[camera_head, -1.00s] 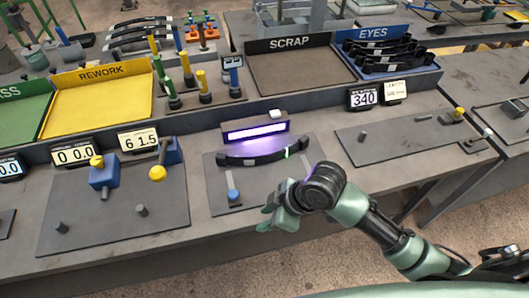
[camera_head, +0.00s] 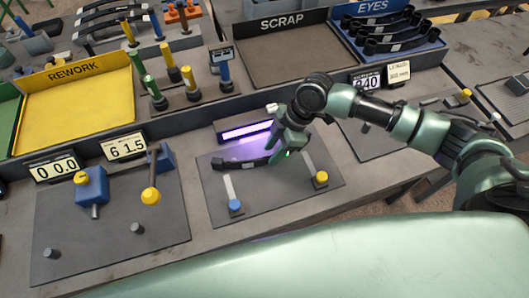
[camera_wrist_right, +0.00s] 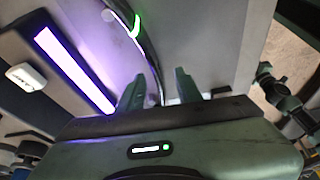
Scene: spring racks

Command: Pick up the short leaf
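A short dark curved leaf (camera_head: 232,168) with a pale label lies on a grey fixture plate under a purple light bar. My right gripper (camera_head: 281,157) is at the leaf's right end and hides that end in the head view. In the right wrist view the leaf (camera_wrist_right: 150,52), with a bright green-white mark across it, runs down between the two parted fingers of the gripper (camera_wrist_right: 159,88). The fingers look open around it, and I cannot tell whether either one touches it. My left gripper is not in view.
The light bar (camera_head: 246,131) stands just behind the leaf. A blue-based post (camera_head: 235,206) and a yellow knob (camera_head: 321,177) stand on the plate in front. Behind are the yellow REWORK tray (camera_head: 75,95), the SCRAP tray (camera_head: 297,55) and the EYES bin (camera_head: 440,46) holding several dark leaves.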

